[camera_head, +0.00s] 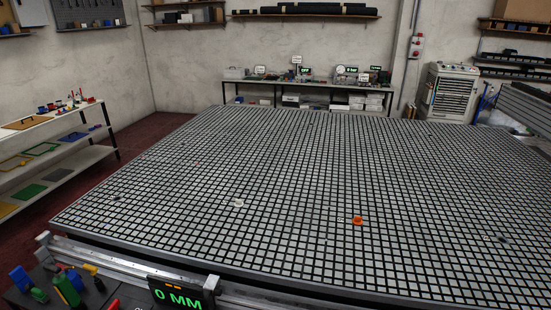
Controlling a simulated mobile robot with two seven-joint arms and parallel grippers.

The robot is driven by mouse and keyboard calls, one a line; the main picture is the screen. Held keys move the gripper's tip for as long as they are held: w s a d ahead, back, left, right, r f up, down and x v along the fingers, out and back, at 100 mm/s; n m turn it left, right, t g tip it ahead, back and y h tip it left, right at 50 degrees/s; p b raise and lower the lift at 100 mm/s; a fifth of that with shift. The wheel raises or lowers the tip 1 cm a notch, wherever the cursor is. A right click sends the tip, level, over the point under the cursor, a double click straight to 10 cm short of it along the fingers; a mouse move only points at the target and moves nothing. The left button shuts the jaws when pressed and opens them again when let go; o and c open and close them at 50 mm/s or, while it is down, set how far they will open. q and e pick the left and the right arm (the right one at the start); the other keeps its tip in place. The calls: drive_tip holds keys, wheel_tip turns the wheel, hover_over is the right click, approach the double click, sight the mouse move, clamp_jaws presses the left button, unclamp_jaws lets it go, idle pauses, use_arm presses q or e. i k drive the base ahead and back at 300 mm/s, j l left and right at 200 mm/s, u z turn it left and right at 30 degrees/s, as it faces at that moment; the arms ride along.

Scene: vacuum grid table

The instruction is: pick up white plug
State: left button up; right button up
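A small white plug (238,203) sits on the vacuum grid table (300,160), left of the middle and toward the near edge. It looks upright, but it is too small to tell its exact shape. Neither of my grippers is in the head view, and nothing touches the plug.
An orange plug (357,220) stands on the grid to the right of the white one. A rail with a "0 MM" display (178,294) runs along the near edge. Colored clamps (65,287) sit at the lower left. A shelf (55,150) stands left. The grid around the plug is clear.

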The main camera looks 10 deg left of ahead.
sight(239, 203)
drive_tip(key=i+l+u, duration=0.15)
drive_tip(key=i+u, duration=0.25)
drive_tip(key=i, duration=0.3)
drive_tip(key=i+l+u, duration=0.4)
drive_tip(key=i, duration=0.3)
drive_tip(key=i+l+u, duration=0.4)
drive_tip(key=i+l, duration=0.2)
drive_tip(key=i+l+u, duration=0.45)
drive_tip(key=l+u, duration=0.15)
drive_tip(key=i+l+u, duration=0.15)
drive_tip(key=l+u, duration=0.15)
drive_tip(key=i+l+u, duration=0.1)
drive_tip(key=l+u, duration=0.55)
drive_tip(key=l, duration=0.25)
